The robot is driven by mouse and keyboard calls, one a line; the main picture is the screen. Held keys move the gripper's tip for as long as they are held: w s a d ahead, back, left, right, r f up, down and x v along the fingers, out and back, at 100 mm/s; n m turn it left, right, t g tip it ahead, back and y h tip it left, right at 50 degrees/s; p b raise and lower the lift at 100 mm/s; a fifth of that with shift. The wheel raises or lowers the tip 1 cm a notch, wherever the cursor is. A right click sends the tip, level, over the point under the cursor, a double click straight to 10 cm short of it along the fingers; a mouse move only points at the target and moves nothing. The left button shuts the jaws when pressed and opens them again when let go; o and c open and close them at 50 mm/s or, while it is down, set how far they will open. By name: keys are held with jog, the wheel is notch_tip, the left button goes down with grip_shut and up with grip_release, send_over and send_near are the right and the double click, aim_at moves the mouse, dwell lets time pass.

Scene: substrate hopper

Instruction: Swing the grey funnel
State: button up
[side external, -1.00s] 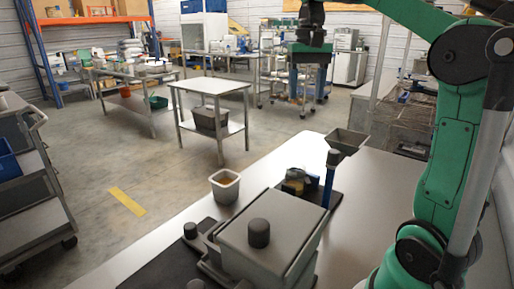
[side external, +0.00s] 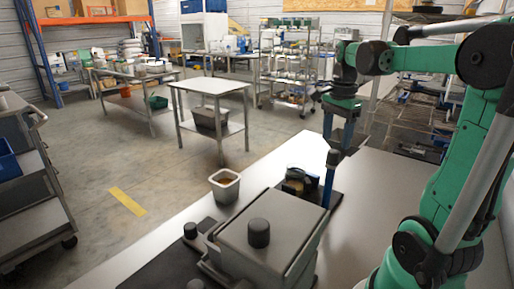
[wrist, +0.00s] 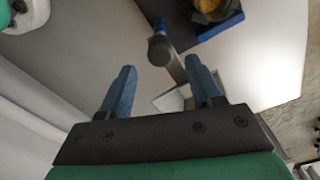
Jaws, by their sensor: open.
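The grey funnel (wrist: 172,99) shows partly in the wrist view as a pale, angular shape near the right finger, partly hidden by it. In the side view it is mostly hidden behind my gripper and the post. My gripper (wrist: 160,66) is open, with two blue fingers apart and nothing seen held between them. In the side view my gripper (side external: 339,128) points down over the back of the table, close to the funnel's place. The blue post (side external: 329,181) with a dark round cap stands just in front; its cap (wrist: 160,50) lies beyond the fingertips in the wrist view. Contact cannot be told.
A grey lidded box (side external: 270,235) with a dark knob stands at the table's front. A dark and yellow item (side external: 298,181) sits beside the post. The table (side external: 380,190) right of the post is clear.

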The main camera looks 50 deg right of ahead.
aim_at(334, 151)
jog(key=shift+m, duration=0.4)
notch_tip(334, 151, down, 4)
jog(key=shift+f, duration=0.1)
jog(key=m, duration=0.3)
jog(key=shift+m, duration=0.4)
jog(key=m, duration=1.3)
jog(key=shift+m, duration=0.3)
jog(key=shift+c, duration=0.2)
